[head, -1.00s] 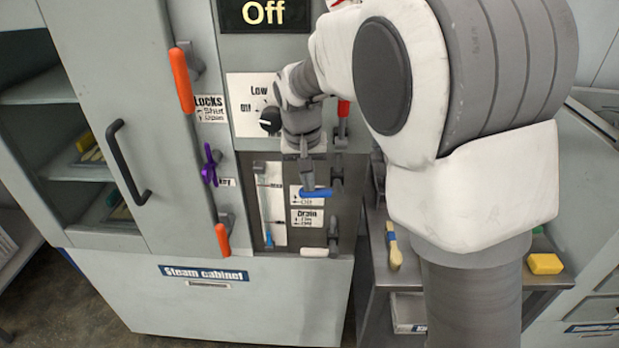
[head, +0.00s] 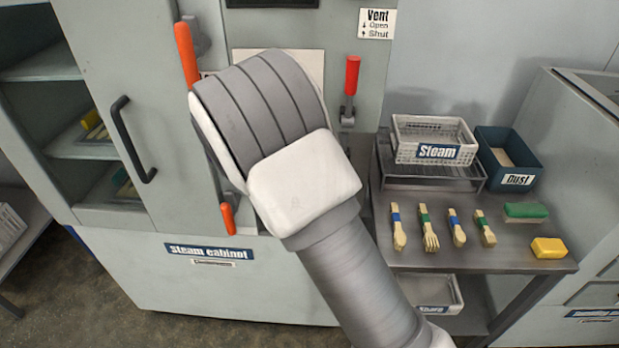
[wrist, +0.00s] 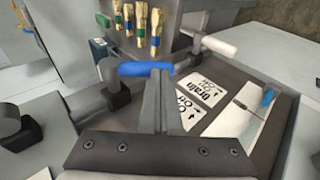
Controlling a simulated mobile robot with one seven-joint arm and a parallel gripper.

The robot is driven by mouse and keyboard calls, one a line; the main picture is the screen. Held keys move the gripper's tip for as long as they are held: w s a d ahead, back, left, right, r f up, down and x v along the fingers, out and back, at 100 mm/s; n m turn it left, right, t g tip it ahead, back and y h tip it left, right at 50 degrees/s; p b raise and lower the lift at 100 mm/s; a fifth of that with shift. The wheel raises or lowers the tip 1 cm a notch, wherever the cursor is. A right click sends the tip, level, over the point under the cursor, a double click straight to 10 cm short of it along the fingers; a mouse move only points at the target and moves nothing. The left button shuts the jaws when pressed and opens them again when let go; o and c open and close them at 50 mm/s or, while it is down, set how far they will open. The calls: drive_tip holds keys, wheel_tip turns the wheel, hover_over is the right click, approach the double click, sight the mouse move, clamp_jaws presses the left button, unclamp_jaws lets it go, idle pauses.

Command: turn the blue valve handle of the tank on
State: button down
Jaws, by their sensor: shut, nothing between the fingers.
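The blue valve handle (wrist: 145,69) shows in the wrist view as a short bar on a grey stem, lying roughly crosswise in the picture. My gripper (wrist: 156,78) is shut and empty. Its fingertips are right at the handle and overlap its right part in the picture; I cannot tell whether they touch it. The on/off label (wrist: 182,114) sits on the dark panel beside the fingers. In the head view my arm hides the blue handle and my gripper.
The wrist view shows a white drain handle (wrist: 215,43) and a level gauge (wrist: 245,125) close by. In the head view, a red vent handle (head: 351,82) and orange door levers (head: 187,55) flank my arm.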

drive_tip(key=shift+d+f+b, duration=0.4)
drive_tip(key=shift+f+b, duration=0.15)
drive_tip(key=shift+f, duration=0.15)
drive_tip(key=shift+d+f+b, duration=0.4)
drive_tip(key=shift+f+b, duration=0.1)
drive_tip(key=shift+f, duration=0.15)
drive_tip(key=shift+d+f+h+b, duration=0.3)
drive_tip(key=shift+d+f+h, duration=0.1)
drive_tip(key=shift+h, duration=0.3)
drive_tip(key=shift+d+f, duration=0.15)
drive_tip(key=shift+d, duration=0.2)
drive_tip(key=shift+s+d, duration=0.1)
